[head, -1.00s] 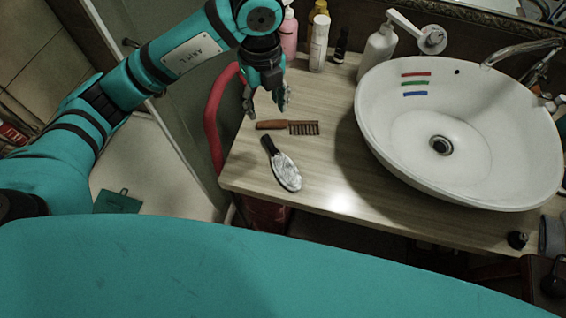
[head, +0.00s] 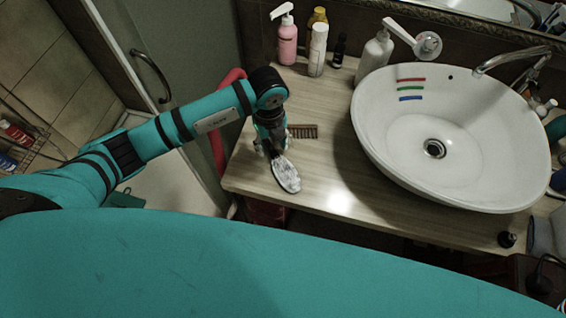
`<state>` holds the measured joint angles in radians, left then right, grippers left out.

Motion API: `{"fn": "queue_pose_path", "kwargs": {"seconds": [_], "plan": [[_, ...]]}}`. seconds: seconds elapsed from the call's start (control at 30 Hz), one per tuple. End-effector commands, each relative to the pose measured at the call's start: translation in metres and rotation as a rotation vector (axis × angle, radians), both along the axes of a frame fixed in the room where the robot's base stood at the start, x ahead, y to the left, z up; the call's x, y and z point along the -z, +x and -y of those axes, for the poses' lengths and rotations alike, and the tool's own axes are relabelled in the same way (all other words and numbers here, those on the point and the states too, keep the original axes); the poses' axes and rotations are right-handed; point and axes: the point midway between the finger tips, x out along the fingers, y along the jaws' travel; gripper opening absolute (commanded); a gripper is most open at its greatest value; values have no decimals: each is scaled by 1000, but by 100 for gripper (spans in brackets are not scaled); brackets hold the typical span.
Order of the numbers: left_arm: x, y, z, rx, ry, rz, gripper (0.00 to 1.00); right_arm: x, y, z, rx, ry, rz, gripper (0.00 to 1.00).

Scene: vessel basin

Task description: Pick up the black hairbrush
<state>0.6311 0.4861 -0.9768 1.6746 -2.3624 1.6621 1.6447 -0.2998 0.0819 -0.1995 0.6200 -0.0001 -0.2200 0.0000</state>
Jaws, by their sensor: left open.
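The black hairbrush lies on the wooden counter (head: 335,185), its pale oval head (head: 286,176) towards the front edge. Its handle is hidden behind my left gripper (head: 271,150), which points down over the handle end. The gripper is open; I cannot tell whether the fingers are around the handle or just above it. My right gripper is not in view.
A brown comb (head: 303,131) lies just behind the brush, partly hidden by my arm. A white basin (head: 400,150) stands to the right. A pink bottle (head: 287,45) and other bottles line the back. A red curved bar (head: 217,130) stands left of the counter.

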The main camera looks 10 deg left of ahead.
Motion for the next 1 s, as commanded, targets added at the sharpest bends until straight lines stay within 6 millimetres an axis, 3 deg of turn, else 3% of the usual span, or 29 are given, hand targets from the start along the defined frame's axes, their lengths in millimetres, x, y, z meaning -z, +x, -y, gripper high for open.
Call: {"fn": "queue_pose_path", "kwargs": {"seconds": [0.13, 0.37, 0.73, 1.0], "plan": [[13, -1, 0, 1, 1, -1, 48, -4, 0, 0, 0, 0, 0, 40], [15, -1, 0, 2, 1, -1, 48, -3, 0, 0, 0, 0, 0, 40], [15, -1, 0, 1, 0, 0, 0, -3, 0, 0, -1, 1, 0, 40], [14, -1, 0, 1, 0, 0, 0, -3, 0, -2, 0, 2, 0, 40]]}}
